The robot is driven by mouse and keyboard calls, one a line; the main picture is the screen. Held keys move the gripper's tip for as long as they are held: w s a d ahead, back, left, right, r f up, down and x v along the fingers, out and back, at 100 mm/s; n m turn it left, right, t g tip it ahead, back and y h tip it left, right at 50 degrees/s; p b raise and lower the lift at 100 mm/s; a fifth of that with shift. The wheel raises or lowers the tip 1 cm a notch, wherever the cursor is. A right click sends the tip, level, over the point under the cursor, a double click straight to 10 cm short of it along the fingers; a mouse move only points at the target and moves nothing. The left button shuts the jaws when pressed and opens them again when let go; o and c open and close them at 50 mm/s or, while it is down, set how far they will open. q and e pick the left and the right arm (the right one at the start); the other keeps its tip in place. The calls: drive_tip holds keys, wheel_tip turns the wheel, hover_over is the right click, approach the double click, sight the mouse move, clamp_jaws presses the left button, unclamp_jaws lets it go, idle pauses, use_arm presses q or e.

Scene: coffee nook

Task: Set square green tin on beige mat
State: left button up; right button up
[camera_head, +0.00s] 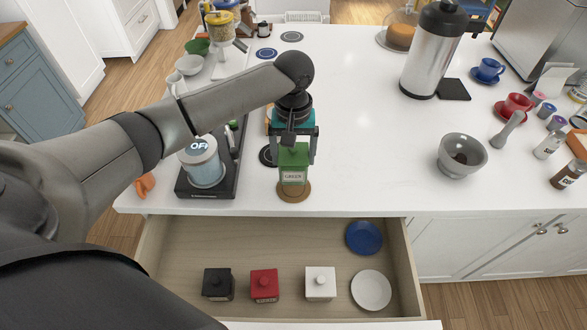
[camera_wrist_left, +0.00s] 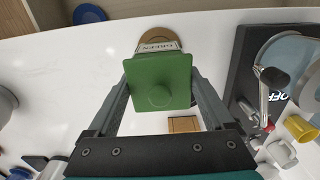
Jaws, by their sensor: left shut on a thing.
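The square green tin (camera_head: 294,165) with its label facing the drawer is upright over a round tan-beige mat (camera_head: 294,194) near the counter's front edge. My left gripper (camera_head: 294,150) comes from above and is shut on the tin, with one finger on each side. In the left wrist view the tin's green lid (camera_wrist_left: 160,80) and knob fill the space between the fingers, and the mat (camera_wrist_left: 158,36) shows just beyond it. I cannot tell whether the tin's base touches the mat. My right gripper is in neither view.
An open drawer (camera_head: 200,245) below holds black (camera_head: 217,284), red (camera_head: 264,285) and white (camera_head: 320,283) tins plus two plates. A grey mortar (camera_head: 461,156) stands right; the counter between is clear.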

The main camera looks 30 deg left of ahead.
sight(294, 169)
use_arm(q)
drive_tip(key=shift+f, duration=2.5)
drive_tip(key=shift+f, duration=0.2)
drive_tip(key=o, duration=1.3)
drive_tip(key=shift+o, duration=0.2)
drive_tip(key=shift+r, duration=0.1)
wheel_tip(294, 169, up, 12)
drive_tip(key=shift+r+p, duration=0.1)
drive_tip(key=shift+p, duration=0.25)
